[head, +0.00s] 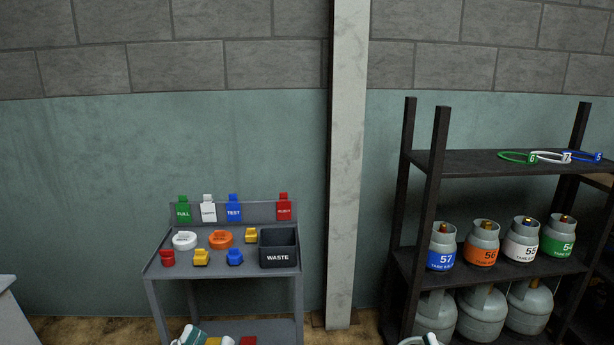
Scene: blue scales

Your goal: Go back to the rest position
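I see nothing held in either.
The grey stand (222,272) carries coloured caps, hanging tags and a black WASTE bin (278,248). A dark rack (470,163) holds several numbered gas cylinders (481,246) and coloured rings (550,157). A pale post (346,170) stands between them. A white surface edge (10,310) is at left.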

